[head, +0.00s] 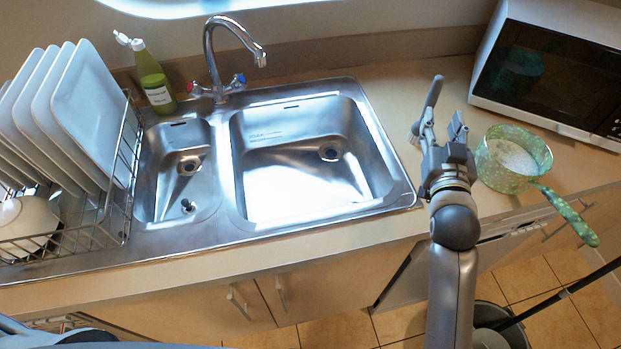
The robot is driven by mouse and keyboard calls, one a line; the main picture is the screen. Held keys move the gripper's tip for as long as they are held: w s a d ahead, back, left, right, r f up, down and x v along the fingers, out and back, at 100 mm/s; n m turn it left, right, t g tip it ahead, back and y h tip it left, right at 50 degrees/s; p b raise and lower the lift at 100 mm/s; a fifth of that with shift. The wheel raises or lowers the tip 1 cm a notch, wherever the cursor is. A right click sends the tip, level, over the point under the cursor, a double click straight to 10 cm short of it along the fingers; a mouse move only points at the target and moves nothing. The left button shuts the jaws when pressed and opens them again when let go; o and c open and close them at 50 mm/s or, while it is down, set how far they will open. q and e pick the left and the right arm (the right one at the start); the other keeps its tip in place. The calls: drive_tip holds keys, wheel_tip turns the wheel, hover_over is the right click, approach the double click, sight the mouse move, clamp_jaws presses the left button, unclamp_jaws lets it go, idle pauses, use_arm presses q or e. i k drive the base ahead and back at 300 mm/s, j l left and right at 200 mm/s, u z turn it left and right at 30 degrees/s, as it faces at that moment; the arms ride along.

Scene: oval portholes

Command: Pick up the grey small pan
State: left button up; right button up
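A small pan (509,160) stands on the counter at the right, in front of the microwave. It looks mottled green rather than grey, with a pale inside. Its green handle (570,215) points toward the lower right and reaches past the counter's front edge. My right gripper (446,112) is just left of the pan, over the counter between the sink and the pan. Its fingers are spread, pointing toward the back, with nothing between them. The pan looks apart from the fingers. My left gripper is not in view.
A steel double sink (390,195) with a tap (213,60) fills the middle. A rack of plates (92,110) and a green bottle (153,78) are at the left. A microwave (550,70) stands behind the pan. A dark bucket (490,318) is on the tiled floor.

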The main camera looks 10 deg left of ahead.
sight(510, 159)
drive_tip(key=l+z, duration=0.2)
drive_tip(key=z, duration=0.2)
drive_tip(key=k+l+z, duration=0.1)
drive_tip(key=z, duration=0.25)
drive_tip(key=l+z, duration=0.4)
drive_tip(key=j, duration=0.1)
